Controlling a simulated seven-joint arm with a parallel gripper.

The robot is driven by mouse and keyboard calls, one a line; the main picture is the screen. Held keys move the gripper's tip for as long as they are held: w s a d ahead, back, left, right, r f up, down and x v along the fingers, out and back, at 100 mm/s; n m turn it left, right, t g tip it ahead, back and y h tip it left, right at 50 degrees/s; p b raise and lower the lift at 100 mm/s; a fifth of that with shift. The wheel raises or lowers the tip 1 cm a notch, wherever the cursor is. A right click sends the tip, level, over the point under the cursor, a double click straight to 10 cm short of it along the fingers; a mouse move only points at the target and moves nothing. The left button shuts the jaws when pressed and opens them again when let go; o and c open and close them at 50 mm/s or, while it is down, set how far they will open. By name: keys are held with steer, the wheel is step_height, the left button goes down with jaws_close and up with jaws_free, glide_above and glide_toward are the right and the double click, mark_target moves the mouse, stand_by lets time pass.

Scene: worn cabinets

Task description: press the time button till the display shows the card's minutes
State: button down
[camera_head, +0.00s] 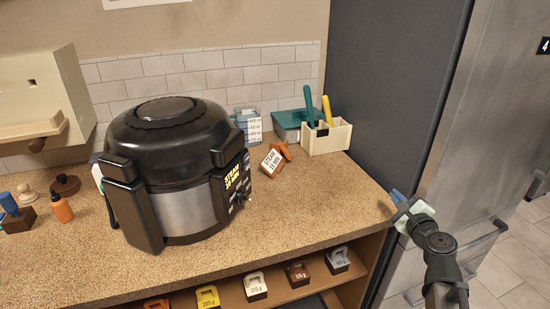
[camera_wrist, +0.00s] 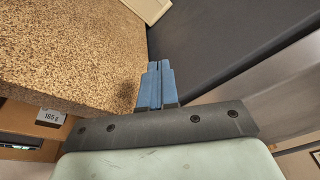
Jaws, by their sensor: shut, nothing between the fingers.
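The black and silver cooker (camera_head: 180,170) stands on the counter at left. Its display (camera_head: 236,177) faces right and shows yellow text with STEAM and a minutes figure, too small to read surely. Small knobs or buttons (camera_head: 238,198) sit below the display; I cannot tell which is the time button. The card (camera_head: 271,160) leans on a brown holder right of the cooker and reads STEAM with minutes, perhaps 23. My gripper (camera_head: 397,195) is shut and empty at the counter's right edge, well apart from the cooker. Its blue fingers (camera_wrist: 155,72) are together in the wrist view.
A cream caddy (camera_head: 328,138) with teal and yellow handles stands at the back right, by a teal-lidded box (camera_head: 290,122). A dark tall panel (camera_head: 390,80) bounds the right. Weights (camera_head: 255,287) line the shelf below. The counter (camera_head: 310,205) between cooker and gripper is clear.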

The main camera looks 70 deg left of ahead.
mark_target(246, 158)
steer(key=s+a+r+g, duration=0.2)
steer(key=s+a+r, duration=0.1)
steer(key=s, duration=0.6)
steer(key=s+a+r+n+g+y, duration=0.1)
steer(key=s+a+r, duration=0.2)
steer(key=s, duration=0.6)
steer(key=s+a+r+n+g+y, duration=0.1)
steer(key=s+a+r+g, duration=0.1)
steer(key=s, duration=0.8)
steer(key=shift+a+r+g, duration=0.3)
steer(key=shift+a+r, duration=0.45)
steer(key=shift+s+a, duration=0.1)
steer(key=s+a, duration=0.5)
steer(key=s, duration=0.1)
steer(key=shift+s+a, duration=0.25)
steer(key=shift+s, duration=0.05)
steer(key=shift+s+a, duration=0.1)
steer(key=shift+s+a, duration=0.15)
steer(key=shift+s+a, duration=0.3)
steer(key=shift+s, duration=0.05)
stand_by(1.0)
steer(key=shift+w+d, duration=0.55)
steer(key=shift+w, duration=0.1)
